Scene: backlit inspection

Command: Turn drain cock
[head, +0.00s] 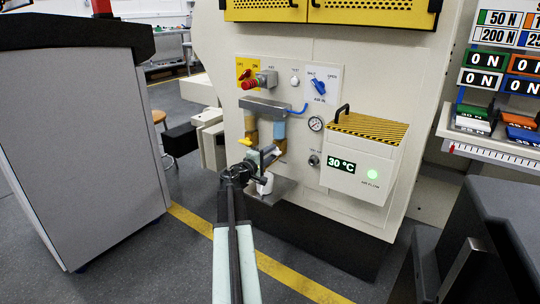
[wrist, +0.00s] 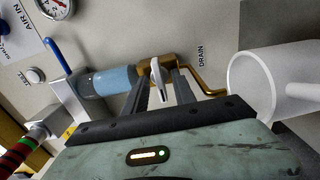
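The drain cock (wrist: 158,80) is a pale grey lever on the brass drain pipe, beside the printed word DRAIN in the wrist view. The pipe bends away toward a white cup (wrist: 252,84). My gripper (wrist: 161,82) has its two dark fingers apart, one on each side of the lever. Gaps seem to show beside the lever; I cannot tell whether either finger touches it. In the head view, my gripper (head: 262,160) is at the lower fittings of the cream machine, and it and the arm hide the cock.
In the head view, a small grey shelf (head: 283,188) lies under the cup (head: 264,184). A pressure gauge (head: 316,124) and a striped-top box (head: 362,155) are to the right.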

